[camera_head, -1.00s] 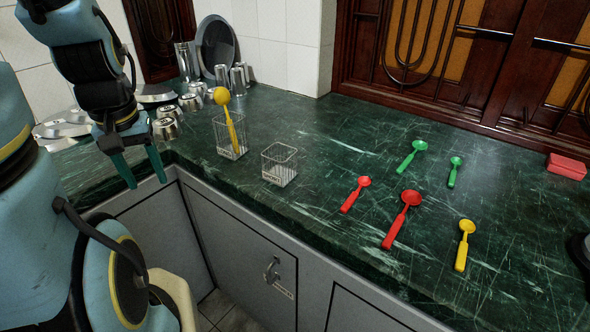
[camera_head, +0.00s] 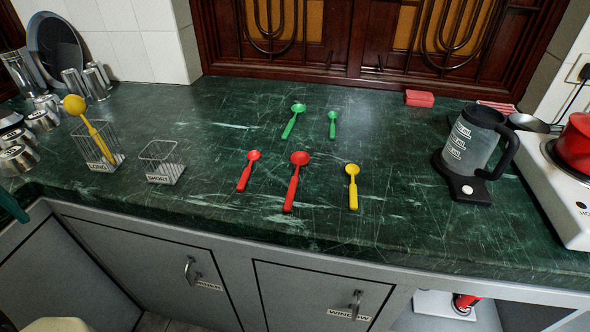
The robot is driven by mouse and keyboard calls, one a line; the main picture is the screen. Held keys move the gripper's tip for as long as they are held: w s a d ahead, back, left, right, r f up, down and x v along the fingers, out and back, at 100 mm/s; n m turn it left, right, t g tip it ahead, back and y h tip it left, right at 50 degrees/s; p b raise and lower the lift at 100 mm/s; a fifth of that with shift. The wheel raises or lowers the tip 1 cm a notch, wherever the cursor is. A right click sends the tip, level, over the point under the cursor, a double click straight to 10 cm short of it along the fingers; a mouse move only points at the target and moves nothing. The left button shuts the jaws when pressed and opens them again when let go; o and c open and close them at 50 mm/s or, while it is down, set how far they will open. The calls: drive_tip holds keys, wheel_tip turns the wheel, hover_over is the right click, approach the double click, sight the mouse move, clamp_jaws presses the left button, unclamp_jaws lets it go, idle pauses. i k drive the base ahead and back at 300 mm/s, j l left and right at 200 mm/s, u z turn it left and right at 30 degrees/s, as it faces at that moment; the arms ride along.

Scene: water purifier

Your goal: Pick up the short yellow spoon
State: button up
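The short yellow spoon (camera_head: 352,187) lies on the green marble counter, to the right of the other loose spoons, with its bowl toward the back wall. A long yellow spoon (camera_head: 88,128) stands tilted in the wire basket labelled long (camera_head: 97,150) at the left. The wire basket labelled short (camera_head: 161,163) stands empty beside it. Only a green fingertip of my gripper (camera_head: 12,206) shows at the left edge, far from the short yellow spoon. The rest of the gripper is out of view.
Two red spoons (camera_head: 294,180) and two green spoons (camera_head: 293,121) lie near the yellow one. A kettle (camera_head: 468,150) and a stove with a red pot (camera_head: 577,142) stand at the right. Metal cups (camera_head: 42,120) are at the left.

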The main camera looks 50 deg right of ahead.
sight(352, 170)
drive_tip(key=k+l, duration=1.15)
